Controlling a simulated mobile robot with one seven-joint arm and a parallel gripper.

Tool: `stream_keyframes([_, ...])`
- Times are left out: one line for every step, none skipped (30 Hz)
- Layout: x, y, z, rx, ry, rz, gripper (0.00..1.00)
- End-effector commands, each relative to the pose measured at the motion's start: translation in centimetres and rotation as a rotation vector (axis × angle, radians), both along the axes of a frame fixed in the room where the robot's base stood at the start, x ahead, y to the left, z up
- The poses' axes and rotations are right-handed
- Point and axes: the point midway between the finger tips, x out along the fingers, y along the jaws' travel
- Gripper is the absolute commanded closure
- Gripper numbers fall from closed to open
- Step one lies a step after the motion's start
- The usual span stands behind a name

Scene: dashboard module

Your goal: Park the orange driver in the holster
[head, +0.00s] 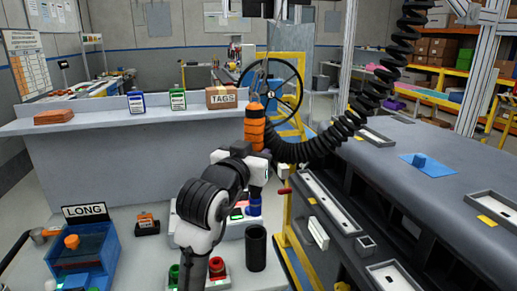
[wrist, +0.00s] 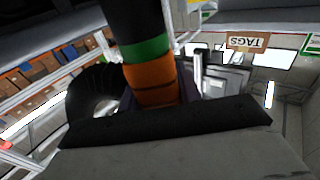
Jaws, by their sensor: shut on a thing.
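The orange driver (head: 254,128) is upright in my gripper (head: 256,152), raised above the bench. In the wrist view the driver (wrist: 150,75) shows orange with a green band and a black part, and my gripper (wrist: 158,108) is shut around its orange body. A black open-topped tube (head: 256,248), which may be the holster, stands upright below and apart from the driver.
A thick black coiled hose (head: 345,130) hangs close to the driver's right. The grey dashboard module (head: 430,165) fills the right side. A TAGS box (head: 221,97) sits on the ledge behind.

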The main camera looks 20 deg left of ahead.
Motion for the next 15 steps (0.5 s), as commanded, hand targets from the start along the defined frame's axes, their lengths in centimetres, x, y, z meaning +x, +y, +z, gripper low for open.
stream_keyframes([0.0,0.0,0.0,-0.004,-0.001,0.0,1.0])
stream_keyframes([0.0,0.1,-0.1,-0.004,-0.001,0.001,1.0])
stream_keyframes([0.0,0.1,-0.4,-0.003,0.0,0.001,1.0])
stream_keyframes([0.0,0.1,-0.5,-0.003,0.0,0.001,1.0])
stream_keyframes([0.0,0.1,-0.7,-0.003,0.0,0.001,1.0])
stream_keyframes([0.0,0.1,-1.0,-0.003,0.0,0.001,1.0])
stream_keyframes([0.0,0.1,-1.2,-0.002,0.0,0.001,1.0])
stream_keyframes([0.0,0.1,-1.4,-0.002,0.0,0.001,1.0])
stream_keyframes([0.0,0.0,-1.7,-0.002,0.0,0.0,1.0])
stream_keyframes([0.0,0.0,-1.9,-0.002,0.0,0.0,1.0])
stream_keyframes([0.0,0.0,-2.1,-0.002,0.0,0.0,1.0])
stream_keyframes([0.0,0.0,-2.3,-0.002,0.001,0.0,1.0])
stream_keyframes([0.0,0.0,-2.5,-0.002,0.001,0.0,1.0])
stream_keyframes([0.0,0.0,-2.7,-0.002,0.001,0.0,1.0])
stream_keyframes([0.0,0.0,-3.0,-0.003,0.001,0.0,1.0])
